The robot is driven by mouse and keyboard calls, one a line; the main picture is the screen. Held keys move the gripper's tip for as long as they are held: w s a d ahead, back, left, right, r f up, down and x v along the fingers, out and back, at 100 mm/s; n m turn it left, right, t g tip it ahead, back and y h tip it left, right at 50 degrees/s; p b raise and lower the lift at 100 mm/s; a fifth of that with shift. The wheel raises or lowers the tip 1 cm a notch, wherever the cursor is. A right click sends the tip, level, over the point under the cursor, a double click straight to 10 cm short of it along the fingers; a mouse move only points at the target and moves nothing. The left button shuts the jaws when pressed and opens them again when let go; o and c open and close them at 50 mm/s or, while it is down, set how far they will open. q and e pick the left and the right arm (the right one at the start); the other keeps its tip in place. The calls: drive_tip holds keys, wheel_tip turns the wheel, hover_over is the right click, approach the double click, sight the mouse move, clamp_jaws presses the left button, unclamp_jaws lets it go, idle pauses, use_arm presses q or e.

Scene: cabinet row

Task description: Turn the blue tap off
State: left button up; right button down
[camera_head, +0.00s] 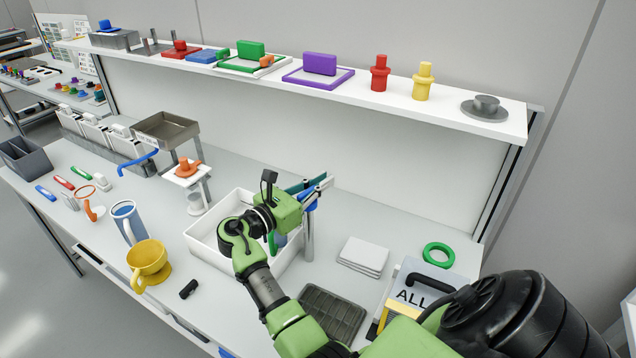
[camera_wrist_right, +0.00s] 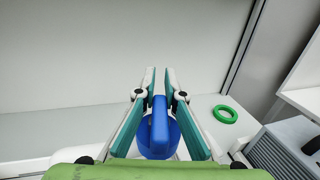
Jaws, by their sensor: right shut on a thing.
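The blue tap (camera_head: 311,204) stands on a metal post at the right side of a white basin (camera_head: 203,246). My right gripper (camera_head: 322,183) reaches it from the left in the head view. In the right wrist view the tap's blue handle (camera_wrist_right: 159,122) lies between the two teal fingers of my right gripper (camera_wrist_right: 160,75), which is shut on it. The handle points along the fingers, with a round blue body below it. The gripper and wrist hide part of the tap and basin in the head view. My left gripper is not in view.
A green ring (camera_head: 438,255), a stack of white plates (camera_head: 363,256) and a dark tray (camera_head: 331,313) lie right of the basin. A yellow cup (camera_head: 149,262) and a blue-grey pitcher (camera_head: 128,222) stand left. A shelf (camera_head: 440,106) runs above the bench.

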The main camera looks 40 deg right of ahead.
drive_tip(key=shift+s+a+f+m+g+y+b, duration=0.1)
drive_tip(key=shift+s+m+g+y+b, duration=0.3)
drive_tip(key=shift+m+g+b, duration=0.75)
drive_tip(key=shift+s+a+r+m+g+y+b, duration=0.15)
drive_tip(key=shift+s+m+g+y, duration=0.45)
drive_tip(key=shift+g, duration=1.2)
drive_tip(key=shift+s+f+m+g+y+b, duration=0.1)
drive_tip(key=shift+s+f+m+g+b, duration=0.1)
drive_tip(key=shift+m+g+b, duration=0.8)
drive_tip(key=shift+m+g+p, duration=0.25)
drive_tip(key=shift+g+p, duration=0.05)
drive_tip(key=shift+g, duration=0.35)
drive_tip(key=c, duration=2.1)
unclamp_jaws()
drive_tip(key=shift+s+d, duration=0.1)
drive_tip(key=shift+v, duration=3.85)
